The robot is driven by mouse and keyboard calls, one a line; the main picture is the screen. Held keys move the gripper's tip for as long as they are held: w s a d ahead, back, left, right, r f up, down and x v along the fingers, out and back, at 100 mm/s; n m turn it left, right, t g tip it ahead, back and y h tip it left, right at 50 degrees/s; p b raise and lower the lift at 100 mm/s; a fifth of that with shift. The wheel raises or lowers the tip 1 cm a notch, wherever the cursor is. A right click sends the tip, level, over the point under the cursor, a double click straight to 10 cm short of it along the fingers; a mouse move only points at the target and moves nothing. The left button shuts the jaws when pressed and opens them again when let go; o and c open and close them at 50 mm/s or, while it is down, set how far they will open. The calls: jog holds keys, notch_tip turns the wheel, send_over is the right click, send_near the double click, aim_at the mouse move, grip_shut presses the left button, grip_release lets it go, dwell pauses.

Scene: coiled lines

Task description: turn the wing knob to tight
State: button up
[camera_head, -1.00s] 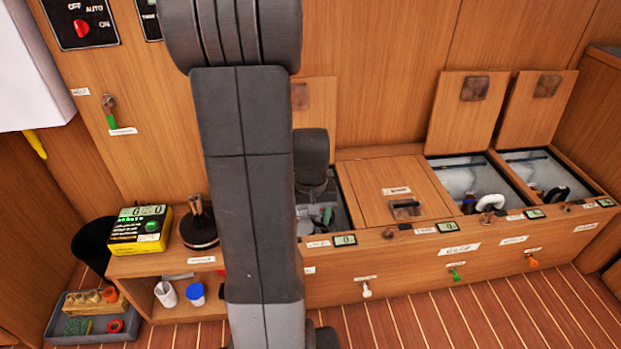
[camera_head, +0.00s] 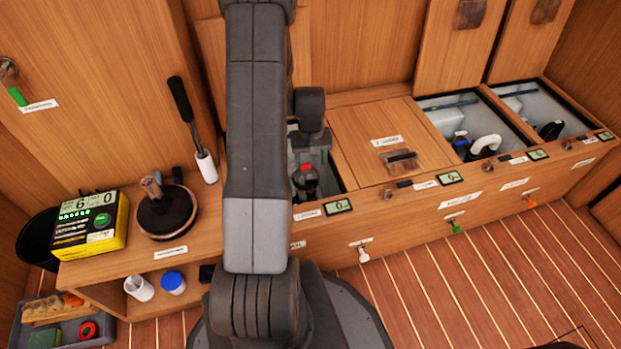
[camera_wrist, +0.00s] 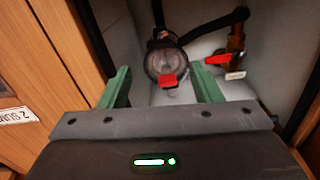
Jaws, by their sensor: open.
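In the wrist view a round housing with a clear face (camera_wrist: 166,62) sits inside an open bay. A small red piece, which looks like the wing knob (camera_wrist: 168,80), is at its lower edge. My gripper (camera_wrist: 161,69) is open, its two green fingers apart on either side of the housing and red piece in the picture. I see no contact, and the depth gap is hard to judge. Any tight or loose marking is not readable. In the head view my arm hides much of this bay; a red-topped part (camera_head: 305,167) shows in it beside my arm.
A red-handled valve (camera_wrist: 222,59) and dark hose (camera_wrist: 215,25) are right of the housing. Wooden bay edges flank my gripper. In the head view a closed lid (camera_head: 380,150) adjoins the bay; a yellow box (camera_head: 90,226) and a round dark-based object (camera_head: 166,212) stand left.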

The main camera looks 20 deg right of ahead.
aim_at(311, 188)
notch_tip(311, 188, down, 8)
jog(key=shift+b, duration=1.2)
jog(key=shift+c, duration=0.2)
jog(key=c, duration=0.9)
